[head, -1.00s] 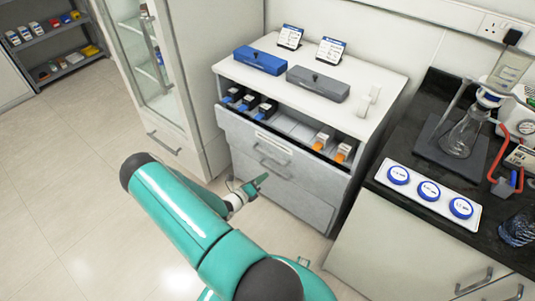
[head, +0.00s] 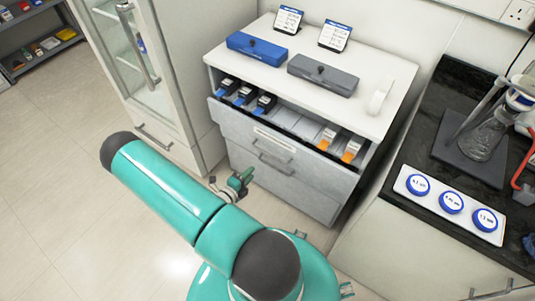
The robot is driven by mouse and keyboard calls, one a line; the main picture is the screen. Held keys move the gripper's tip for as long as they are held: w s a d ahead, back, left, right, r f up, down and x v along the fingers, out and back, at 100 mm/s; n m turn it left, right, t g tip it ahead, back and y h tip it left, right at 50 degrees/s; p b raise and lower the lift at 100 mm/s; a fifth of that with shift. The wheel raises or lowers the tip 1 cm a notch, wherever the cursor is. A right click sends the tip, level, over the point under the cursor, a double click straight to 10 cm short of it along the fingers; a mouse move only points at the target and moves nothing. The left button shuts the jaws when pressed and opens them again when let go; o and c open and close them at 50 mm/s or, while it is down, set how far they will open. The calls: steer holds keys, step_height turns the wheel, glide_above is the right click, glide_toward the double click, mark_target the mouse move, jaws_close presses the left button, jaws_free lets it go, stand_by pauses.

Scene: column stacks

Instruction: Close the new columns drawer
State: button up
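The top drawer (head: 290,148) of the white and grey cabinet stands partly open, its front standing out from the cabinet. A pale label strip is on its front, too small to read. Inside it are several black boxes with blue ends (head: 244,95) at the left and white boxes with orange ends (head: 339,143) at the right. The drawers below it are shut. My gripper (head: 240,183) is low in front of the cabinet, left of the lower drawer's handle in the picture, and apart from the top drawer. It looks empty; its finger gap is too small to judge.
On the cabinet top are a blue case (head: 257,46), a grey case (head: 322,74) and two display cards (head: 334,35). A tall glass-door cabinet (head: 160,80) stands left. A black bench (head: 470,150) with a flask and round lids is right. The floor at left is clear.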

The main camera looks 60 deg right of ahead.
steer(key=x, duration=1.3)
steer(key=shift+s, duration=0.25)
steer(key=shift+r, duration=0.1)
steer(key=shift+c, duration=0.4)
jaws_close()
